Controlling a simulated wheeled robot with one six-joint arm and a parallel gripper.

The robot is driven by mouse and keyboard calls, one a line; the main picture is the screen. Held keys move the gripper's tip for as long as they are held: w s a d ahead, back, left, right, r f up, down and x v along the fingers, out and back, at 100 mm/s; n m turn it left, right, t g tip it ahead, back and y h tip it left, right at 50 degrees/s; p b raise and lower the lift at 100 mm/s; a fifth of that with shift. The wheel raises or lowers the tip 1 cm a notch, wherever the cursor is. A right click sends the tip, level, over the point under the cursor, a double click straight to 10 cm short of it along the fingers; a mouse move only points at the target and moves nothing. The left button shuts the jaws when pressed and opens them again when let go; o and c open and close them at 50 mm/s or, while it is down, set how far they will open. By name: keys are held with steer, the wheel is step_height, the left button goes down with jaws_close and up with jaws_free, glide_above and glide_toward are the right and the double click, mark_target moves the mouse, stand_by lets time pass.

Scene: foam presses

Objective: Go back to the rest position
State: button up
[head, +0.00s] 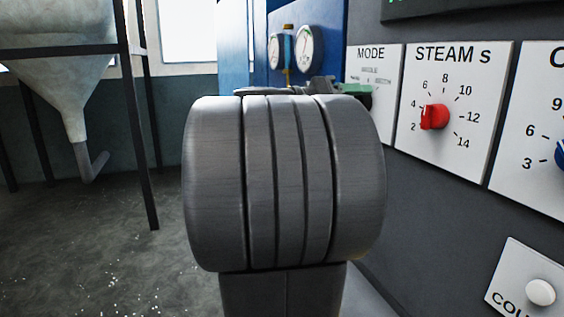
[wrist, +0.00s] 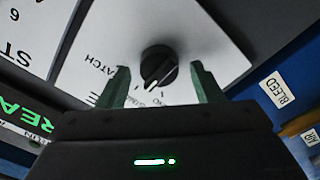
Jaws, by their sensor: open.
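My gripper (wrist: 159,66) is open in the wrist view, with its two green fingers apart. A black knob (wrist: 158,66) with a white pointer line shows between the fingertips, on a white panel (wrist: 100,48) lettered "ATCH". I cannot tell how far the fingertips are from the knob; nothing is held. In the head view my grey arm joint fills the middle and hides most of my gripper, with a dark green part showing by the MODE panel (head: 373,56). The knob is not visible in the head view.
A STEAM panel (head: 477,60) with a red knob (head: 434,117) is right of MODE. A blue knob (head: 560,154) and a white button (head: 540,292) are at the right edge. Gauges (head: 304,49) sit behind. A hopper on a dark frame (head: 140,130) stands left; the floor (head: 90,240) there is open.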

stand_by(0.3)
steer(key=b+v, duration=0.2)
steer(key=v, duration=1.2)
steer(key=p+x, duration=0.2)
steer(key=x, duration=1.2)
steer(key=shift+s+a+r+m+p, duration=0.1)
steer(key=shift+s+a+m+p, duration=0.35)
steer(key=shift+m, duration=1.05)
steer(key=shift+s+a+f+m+p, duration=0.1)
steer(key=shift+a+m+p, duration=0.65)
steer(key=shift+m, duration=0.75)
steer(key=shift+s+a+r+m+p, duration=0.1)
steer(key=shift+s+a+m+p, duration=0.35)
steer(key=shift+m, duration=1.05)
steer(key=shift+w+a, duration=0.2)
